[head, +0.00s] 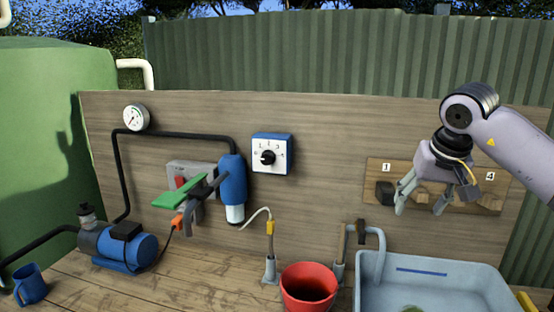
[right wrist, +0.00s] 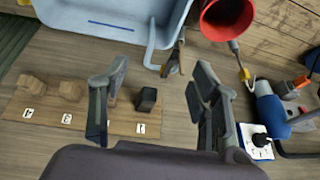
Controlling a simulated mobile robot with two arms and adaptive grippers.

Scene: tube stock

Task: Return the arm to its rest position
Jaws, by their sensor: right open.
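My right gripper (head: 420,207) hangs at the end of the grey arm that comes in from the right in the head view. Its fingers are spread and nothing is between them. In the head view it hangs in front of the numbered wooden board (head: 375,172) and partly hides its pegs. In the right wrist view the two dark fingers (right wrist: 162,75) stand apart. The dark block (right wrist: 146,99) by label 1 appears between them, farther off on the board. My left gripper is not in view.
A grey-blue basin (head: 450,272) with a tap stands below the arm. A red bucket (head: 308,284) is left of it. A blue pump (head: 125,248), a blue mug (head: 30,285), a dial box (head: 271,154) and a blue filter (head: 232,178) are further left. A green tank (head: 50,105) fills the left.

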